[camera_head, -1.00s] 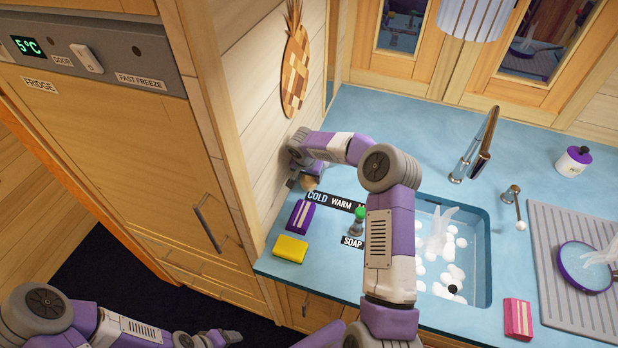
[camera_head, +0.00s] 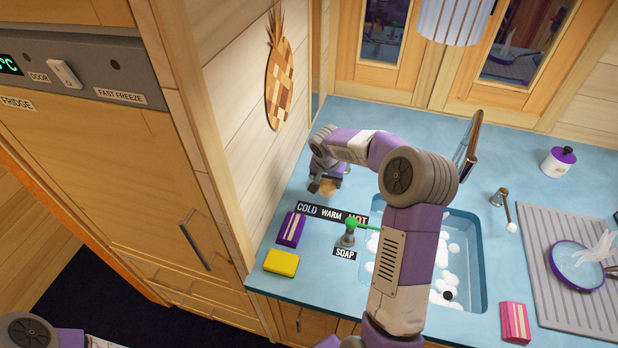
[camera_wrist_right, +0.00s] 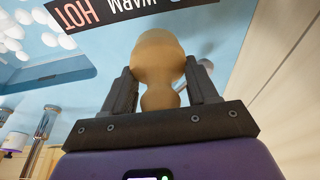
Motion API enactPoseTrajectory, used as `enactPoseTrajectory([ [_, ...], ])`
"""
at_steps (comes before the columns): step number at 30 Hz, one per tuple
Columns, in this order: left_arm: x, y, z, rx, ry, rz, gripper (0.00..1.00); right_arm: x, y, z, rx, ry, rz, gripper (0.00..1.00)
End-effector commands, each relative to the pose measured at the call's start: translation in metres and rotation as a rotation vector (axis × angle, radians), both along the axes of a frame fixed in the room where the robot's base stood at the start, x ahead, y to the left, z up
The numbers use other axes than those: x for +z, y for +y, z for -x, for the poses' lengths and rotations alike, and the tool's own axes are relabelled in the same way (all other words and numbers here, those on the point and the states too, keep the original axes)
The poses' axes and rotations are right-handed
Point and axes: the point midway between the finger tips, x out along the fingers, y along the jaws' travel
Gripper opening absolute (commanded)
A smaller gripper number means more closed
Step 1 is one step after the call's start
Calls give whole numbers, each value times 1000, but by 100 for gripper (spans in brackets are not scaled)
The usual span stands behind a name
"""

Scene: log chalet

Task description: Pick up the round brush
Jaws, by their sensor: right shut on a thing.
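The round brush (camera_head: 328,188) shows a tan, rounded wooden knob, held in my right gripper (camera_head: 322,184) at the back left of the blue counter, near the wood wall. In the right wrist view the knob of the brush (camera_wrist_right: 158,55) sits between the two dark fingers of my right gripper (camera_wrist_right: 162,88), which are shut on its narrower neck. The brush's far side is hidden behind the knob. I cannot tell how far it is above the counter. My left gripper is out of view; only part of my left arm shows at the bottom left.
A COLD WARM HOT strip (camera_head: 332,213) and a green-topped soap dispenser (camera_head: 349,231) lie close in front. Purple (camera_head: 291,229) and yellow (camera_head: 282,262) sponges are at the left. The foamy sink (camera_head: 476,265) is partly behind my arm. A pan (camera_head: 577,267) rests on the drainer.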

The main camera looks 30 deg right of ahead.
Motion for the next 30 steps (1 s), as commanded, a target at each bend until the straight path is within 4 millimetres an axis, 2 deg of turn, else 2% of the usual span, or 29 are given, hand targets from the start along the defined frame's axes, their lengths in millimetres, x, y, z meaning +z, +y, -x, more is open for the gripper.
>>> enactPoseTrajectory([
  [1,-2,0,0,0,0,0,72,0,-10,10,-3,0,2,27],
  [6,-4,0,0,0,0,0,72,0,-33,38,-4,-1,1,27],
  [12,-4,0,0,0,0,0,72,0,-54,62,-3,-1,1,27],
  [19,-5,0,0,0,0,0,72,0,-64,75,0,-1,1,27],
  [29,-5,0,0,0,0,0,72,0,-66,77,1,-1,0,27],
  [30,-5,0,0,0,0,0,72,0,-66,77,1,-1,0,57],
])
